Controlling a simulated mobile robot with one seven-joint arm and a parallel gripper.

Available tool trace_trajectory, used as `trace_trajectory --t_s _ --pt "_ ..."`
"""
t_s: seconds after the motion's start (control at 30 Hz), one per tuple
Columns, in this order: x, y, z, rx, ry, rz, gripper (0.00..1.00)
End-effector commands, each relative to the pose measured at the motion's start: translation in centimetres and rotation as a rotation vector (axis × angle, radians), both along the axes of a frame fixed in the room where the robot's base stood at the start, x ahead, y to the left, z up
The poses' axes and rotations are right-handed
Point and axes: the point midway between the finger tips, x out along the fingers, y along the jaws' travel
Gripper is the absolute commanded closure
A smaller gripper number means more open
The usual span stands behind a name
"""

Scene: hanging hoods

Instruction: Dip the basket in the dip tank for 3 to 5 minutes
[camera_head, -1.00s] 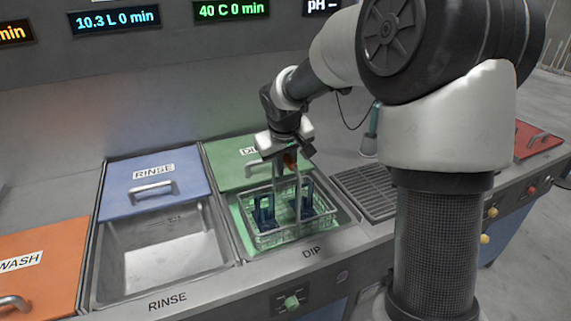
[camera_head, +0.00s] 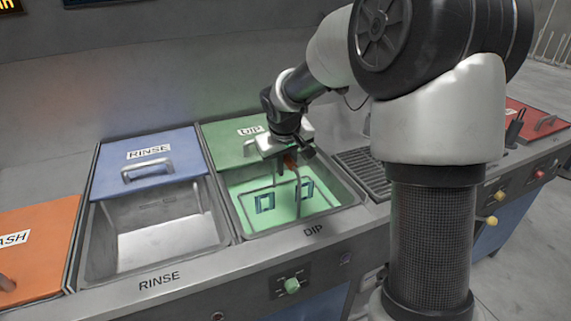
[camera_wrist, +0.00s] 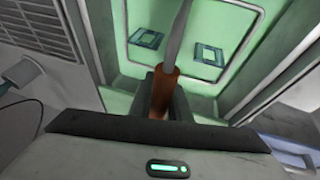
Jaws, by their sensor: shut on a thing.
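The dip tank (camera_head: 232,190) holds green liquid, and its green lid labelled DIP (camera_head: 222,136) is slid to the back. The wire basket (camera_head: 250,191) sits in the tank, mostly under the liquid. Its rim and two dark blue-green framed parts show through the surface; the basket rim also shows in the wrist view (camera_wrist: 222,79). My gripper (camera_head: 290,160) is above the tank, shut on the reddish-brown grip of the basket's upright handle (camera_wrist: 161,92). The lower part of the basket is blurred by the liquid.
Left of the dip tank is an open rinse tank (camera_head: 160,235) with a blue lid (camera_head: 150,165) behind it. An orange wash lid (camera_head: 35,240) is at far left. A drain grate (camera_head: 366,168) lies right of the dip tank. Control knobs (camera_head: 291,285) are on the front panel.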

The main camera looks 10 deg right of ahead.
Motion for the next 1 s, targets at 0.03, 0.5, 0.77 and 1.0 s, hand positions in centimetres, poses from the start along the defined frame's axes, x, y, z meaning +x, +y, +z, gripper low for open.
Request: trace_trajectory --t_s 0.03,0.5,0.77,1.0 --pt "0.1 0.0 -0.5 0.000 -0.005 0.001 1.00" --pt "0.1 0.1 -4.1 0.000 -0.005 0.001 1.00" --pt "0.1 0.1 -6.0 0.000 -0.004 0.002 1.00" --pt "0.1 0.1 -7.0 0.001 -0.005 0.002 1.00"
